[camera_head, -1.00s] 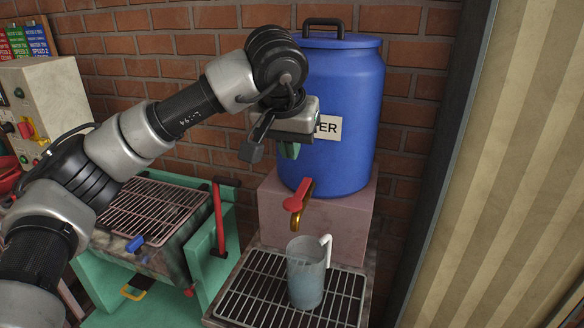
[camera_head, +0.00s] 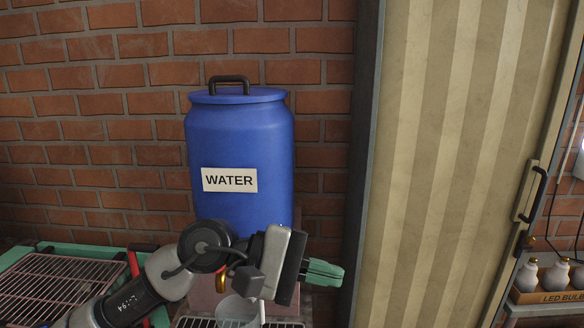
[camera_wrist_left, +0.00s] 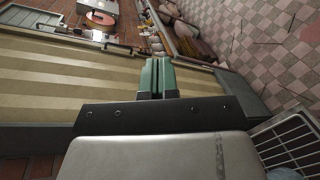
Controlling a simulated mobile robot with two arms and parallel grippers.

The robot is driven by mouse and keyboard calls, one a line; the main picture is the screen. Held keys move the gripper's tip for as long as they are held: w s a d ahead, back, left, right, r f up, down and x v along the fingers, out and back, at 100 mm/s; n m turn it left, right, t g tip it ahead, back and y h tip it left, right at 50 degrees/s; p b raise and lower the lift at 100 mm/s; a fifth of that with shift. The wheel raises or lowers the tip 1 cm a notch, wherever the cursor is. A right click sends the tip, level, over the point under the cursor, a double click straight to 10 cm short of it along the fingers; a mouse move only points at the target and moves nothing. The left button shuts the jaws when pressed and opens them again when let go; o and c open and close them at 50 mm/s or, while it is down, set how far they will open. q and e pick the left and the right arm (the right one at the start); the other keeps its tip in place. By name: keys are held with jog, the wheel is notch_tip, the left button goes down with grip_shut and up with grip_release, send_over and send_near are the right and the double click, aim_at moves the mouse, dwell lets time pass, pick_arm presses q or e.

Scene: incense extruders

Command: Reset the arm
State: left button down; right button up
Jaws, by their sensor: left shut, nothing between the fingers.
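My left arm comes in from the lower left, and my left gripper (camera_head: 325,272) with its green fingers points right, in front of the blue water barrel's lower right side. The fingers are together and hold nothing; they also show shut in the left wrist view (camera_wrist_left: 157,78). A clear jug (camera_head: 238,311) stands below the gripper, partly hidden by it and by the picture's bottom edge. My right gripper is in neither view.
The blue water barrel (camera_head: 240,140) stands against a brick wall. A striped sliding door (camera_head: 450,150) is to the right. A box of LED bulbs (camera_head: 545,292) sits at the far right. A green-framed grill rack (camera_head: 60,285) is at the lower left.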

pick_arm(q)
jog(key=w+a+n+t, duration=0.1)
jog(key=a+n+t, duration=0.2)
jog(key=n+t, duration=0.6)
jog(key=w+a+n+t+h, duration=0.1)
jog(key=a+n+t, duration=0.3)
jog(key=n, duration=0.9)
jog(key=w+a+n+t, duration=0.1)
jog(key=a+n+t, duration=0.1)
jog(key=n+t, duration=0.7)
jog(key=s+a+f+n+g+y, duration=0.25)
jog(key=a+f+n+y, duration=0.45)
jog(key=f+n, duration=0.4)
jog(key=s+a+f+n+g+y, duration=0.1)
jog(key=a+f+n+g+y, duration=0.3)
jog(key=f+n+y, duration=0.75)
jog(key=s+a+f+n+g+h, duration=0.1)
jog(key=s+a+f+n+g, duration=0.1)
jog(key=s+f+n+g, duration=0.6)
jog(key=s+a+f+n+g+h, duration=0.1)
jog(key=s+a+f+n+g, duration=0.3)
jog(key=s, duration=0.8)
notch_tip(320, 180, down, 26)
jog(key=d, duration=0.1)
jog(key=s+a+f+m+g, duration=0.1)
jog(key=s+a+f, duration=0.1)
jog(key=s+f, duration=1.3)
jog(key=shift+s+a+f, duration=0.3)
jog(key=shift+s+f, duration=0.1)
jog(key=shift+s, duration=0.45)
